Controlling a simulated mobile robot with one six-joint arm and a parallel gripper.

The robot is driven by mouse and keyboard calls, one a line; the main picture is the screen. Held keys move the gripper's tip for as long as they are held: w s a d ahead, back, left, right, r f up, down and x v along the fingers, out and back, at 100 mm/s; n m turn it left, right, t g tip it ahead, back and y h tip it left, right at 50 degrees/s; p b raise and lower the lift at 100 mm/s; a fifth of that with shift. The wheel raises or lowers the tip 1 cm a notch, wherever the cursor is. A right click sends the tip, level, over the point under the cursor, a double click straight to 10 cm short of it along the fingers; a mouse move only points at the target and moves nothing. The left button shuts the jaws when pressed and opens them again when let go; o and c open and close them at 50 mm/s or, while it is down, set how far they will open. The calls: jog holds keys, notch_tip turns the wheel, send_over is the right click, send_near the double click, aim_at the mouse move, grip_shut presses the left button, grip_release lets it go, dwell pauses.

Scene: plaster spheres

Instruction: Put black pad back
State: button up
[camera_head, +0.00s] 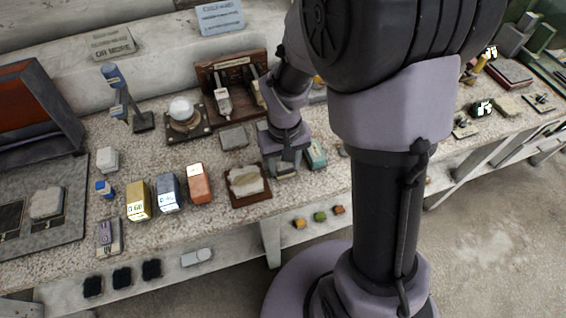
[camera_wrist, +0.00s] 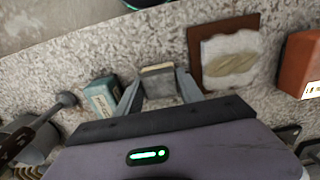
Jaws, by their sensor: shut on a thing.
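My gripper (camera_head: 284,158) is low over the speckled worktop, between a teal box and a brown board. In the wrist view its two fingers stand on either side of a small grey block with a beige top (camera_wrist: 158,76), and it is shut on this block. I cannot tell whether the block touches the worktop. No plainly black pad shows in the gripper. Several small black pads (camera_head: 122,278) sit on the lower front ledge at the left. A dark flat square (camera_head: 11,216) lies on the grey tray at the far left.
The brown board with a pale slab (camera_head: 247,181) is close left of the gripper. The teal box (camera_head: 315,154) is close right. Red (camera_head: 199,184), blue-grey (camera_head: 168,193) and yellow (camera_head: 138,201) boxes stand further left. A grey slab (camera_head: 234,138) lies behind.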

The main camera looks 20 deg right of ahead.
aim_at(284, 164)
jog(key=shift+r, duration=0.15)
jog(key=o, duration=1.2)
jog(key=shift+f, duration=0.2)
notch_tip(284, 164, up, 12)
jog(key=p, duration=0.6)
jog(key=s+a+r+m+t+y, duration=0.1)
jog(key=s+a+r+m+t, duration=0.1)
jog(key=s+r, duration=0.4)
jog(key=s+a+r+m+t+y, duration=0.1)
jog(key=s+a+r+m+t, duration=0.1)
jog(key=s+r, duration=0.5)
jog(key=shift+r+t, duration=0.9)
jog(key=shift+r, duration=0.05)
jog(key=shift+w, duration=0.1)
